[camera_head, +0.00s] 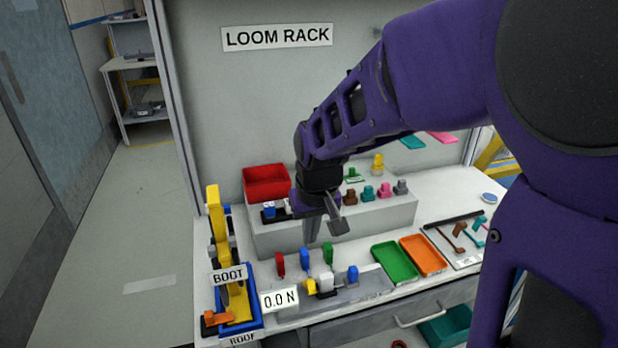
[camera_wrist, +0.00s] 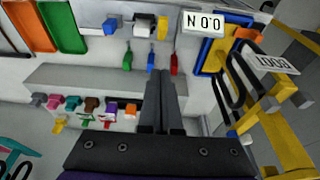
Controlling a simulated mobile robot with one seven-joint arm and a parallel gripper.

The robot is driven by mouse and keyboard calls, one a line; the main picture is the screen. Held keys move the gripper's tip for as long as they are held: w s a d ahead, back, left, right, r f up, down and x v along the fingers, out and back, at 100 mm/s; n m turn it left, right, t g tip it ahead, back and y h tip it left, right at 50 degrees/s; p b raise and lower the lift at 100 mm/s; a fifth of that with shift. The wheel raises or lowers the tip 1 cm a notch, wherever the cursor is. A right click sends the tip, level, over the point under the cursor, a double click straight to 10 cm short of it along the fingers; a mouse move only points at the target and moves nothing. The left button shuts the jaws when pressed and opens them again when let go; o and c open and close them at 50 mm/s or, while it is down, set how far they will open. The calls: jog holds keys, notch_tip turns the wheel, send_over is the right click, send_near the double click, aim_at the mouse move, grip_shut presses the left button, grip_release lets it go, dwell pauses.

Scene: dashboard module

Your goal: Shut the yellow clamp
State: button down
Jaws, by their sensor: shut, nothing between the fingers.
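A small yellow piece (camera_head: 311,287), likely the yellow clamp, stands at the left of a white block (camera_head: 326,283) on a grey fixture at the front of the bench. In the wrist view the yellow piece (camera_wrist: 162,27) is beside the white block at the top; whether it is open or shut is too small to tell. My gripper (camera_head: 312,242) points down above the bench, behind the fixture and apart from the yellow piece. Its fingers (camera_wrist: 160,72) are together and empty. A large yellow frame (camera_head: 218,230) stands upright at the left in a blue tray.
Red (camera_head: 280,264), blue (camera_head: 305,259) and green (camera_head: 327,254) upright pieces stand close behind the fixture. A raised grey ledge (camera_head: 345,225) holds a red bin (camera_head: 266,182) and several small coloured parts. Green (camera_head: 396,262) and orange (camera_head: 424,255) trays lie to the right.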

send_over(311, 279)
jog(key=w, duration=0.2)
notch_tip(311, 279, down, 8)
jog(key=r, duration=0.1)
jog(key=shift+s+a+f+b, duration=0.1)
jog(key=shift+s+f+b, duration=0.2)
jog(key=shift+s+f, duration=0.25)
jog(key=shift+s+f+b, duration=0.25)
jog(key=shift+s+f, duration=0.05)
jog(key=shift+f, duration=0.3)
jog(key=shift+s+f, duration=0.25)
jog(key=shift+f, duration=0.2)
jog(key=shift+f+b, duration=0.2)
jog(key=shift+b, duration=0.3)
